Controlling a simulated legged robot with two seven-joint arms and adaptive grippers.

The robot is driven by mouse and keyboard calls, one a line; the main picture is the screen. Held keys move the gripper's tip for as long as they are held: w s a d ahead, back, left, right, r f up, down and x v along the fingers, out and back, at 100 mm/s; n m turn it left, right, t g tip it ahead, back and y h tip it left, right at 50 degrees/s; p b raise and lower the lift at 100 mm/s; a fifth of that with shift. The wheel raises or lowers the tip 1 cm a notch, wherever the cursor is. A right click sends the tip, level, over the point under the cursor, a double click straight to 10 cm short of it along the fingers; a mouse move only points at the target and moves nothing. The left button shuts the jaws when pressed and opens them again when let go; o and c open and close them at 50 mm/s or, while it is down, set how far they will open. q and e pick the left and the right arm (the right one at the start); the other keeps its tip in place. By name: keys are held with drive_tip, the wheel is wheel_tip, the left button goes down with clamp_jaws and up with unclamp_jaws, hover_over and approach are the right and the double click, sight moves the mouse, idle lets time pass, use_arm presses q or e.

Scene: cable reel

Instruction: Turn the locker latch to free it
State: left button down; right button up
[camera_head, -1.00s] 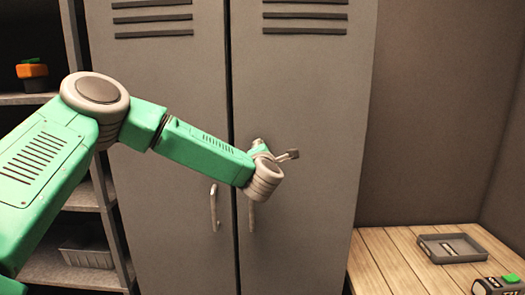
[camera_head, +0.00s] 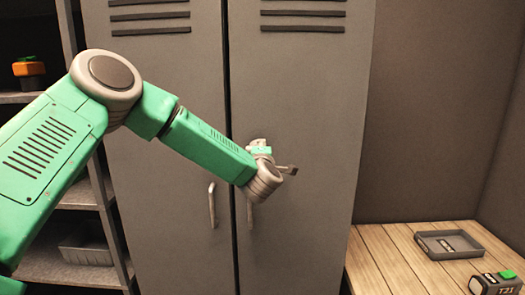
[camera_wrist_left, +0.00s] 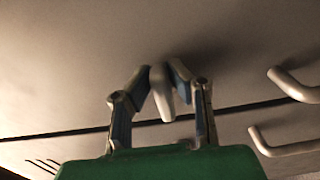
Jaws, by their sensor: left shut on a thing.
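The tall grey locker (camera_head: 310,100) has two doors. A small pale latch lever (camera_wrist_left: 161,92) shows on its right door, close to the door gap. In the left wrist view my left gripper (camera_wrist_left: 161,76) has its two fingers drawn in around this lever and is shut on it. In the head view my left gripper (camera_head: 262,150) is at the right door, just above the door handles. My wrist hides most of the fingers and the lever there. How far the latch is turned cannot be told. My right gripper is not in view.
Two bar handles, left (camera_head: 212,205) and right (camera_head: 250,212), hang below the wrist. Shelves (camera_head: 75,195) with a grey bin (camera_head: 85,247) stand left.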

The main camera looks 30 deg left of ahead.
use_arm(q)
drive_tip(key=shift+f, duration=0.35)
drive_tip(key=c, duration=1.5)
unclamp_jaws()
drive_tip(key=shift+a, duration=0.1)
drive_tip(key=shift+c, duration=0.2)
drive_tip(key=shift+w+a, duration=0.1)
drive_tip(key=shift+r, duration=0.1)
drive_tip(key=v, duration=1.2)
drive_tip(key=shift+a, duration=0.15)
